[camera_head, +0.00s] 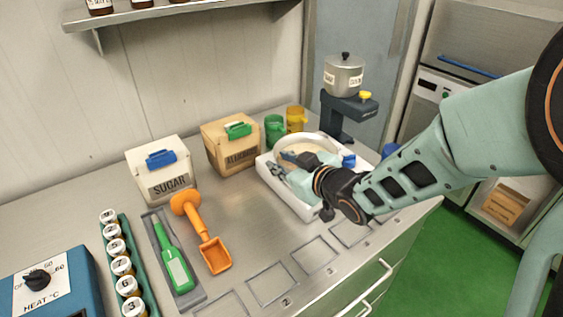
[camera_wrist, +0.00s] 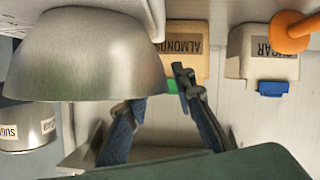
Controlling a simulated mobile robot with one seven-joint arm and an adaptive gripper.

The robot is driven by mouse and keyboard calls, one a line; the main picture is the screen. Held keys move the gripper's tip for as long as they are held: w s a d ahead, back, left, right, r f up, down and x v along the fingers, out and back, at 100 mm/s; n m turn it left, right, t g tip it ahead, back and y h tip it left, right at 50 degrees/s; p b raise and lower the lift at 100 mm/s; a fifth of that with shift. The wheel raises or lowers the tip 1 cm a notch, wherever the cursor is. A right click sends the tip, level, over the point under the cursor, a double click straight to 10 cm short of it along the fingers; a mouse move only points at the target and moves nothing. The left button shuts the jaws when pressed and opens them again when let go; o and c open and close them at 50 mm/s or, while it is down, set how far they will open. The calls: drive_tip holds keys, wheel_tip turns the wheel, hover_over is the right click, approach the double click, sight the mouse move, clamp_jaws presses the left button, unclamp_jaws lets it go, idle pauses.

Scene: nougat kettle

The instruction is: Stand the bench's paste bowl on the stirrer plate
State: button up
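The paste bowl (camera_head: 305,147) is round with beige contents and sits within a white, raised-edged holder (camera_head: 290,197) at the right of the bench. In the wrist view its large steel side (camera_wrist: 90,55) fills the upper left; that picture is upside down, and the bowl looks upright. My gripper (camera_head: 284,163) is at the bowl's near left side, partly hiding it. Its fingers (camera_wrist: 160,95) stand apart, with the bowl's edge near them; I cannot tell whether they touch it. No stirrer plate can be told for certain; a blue heater unit (camera_head: 45,285) with a knob is at the lower left.
Behind the bowl, a dark stand (camera_head: 345,108) bears a steel pot (camera_head: 343,75). Green (camera_head: 274,131) and yellow (camera_head: 296,119) cups, an almond box (camera_head: 230,150) and a sugar box (camera_head: 160,175) stand left. An orange scoop (camera_head: 205,235), green tool (camera_head: 172,258) and jar rack (camera_head: 130,255) occupy the bench's left.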

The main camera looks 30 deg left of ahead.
drive_tip(key=shift+r, duration=0.15)
drive_tip(key=shift+s+d+r, duration=0.1)
drive_tip(key=shift+d, duration=0.1)
drive_tip(key=p+v, duration=0.1)
drive_tip(key=v, duration=1)
drive_tip(key=shift+s+d+p, duration=0.15)
drive_tip(key=shift+p, duration=0.25)
drive_tip(key=shift+r, duration=0.1)
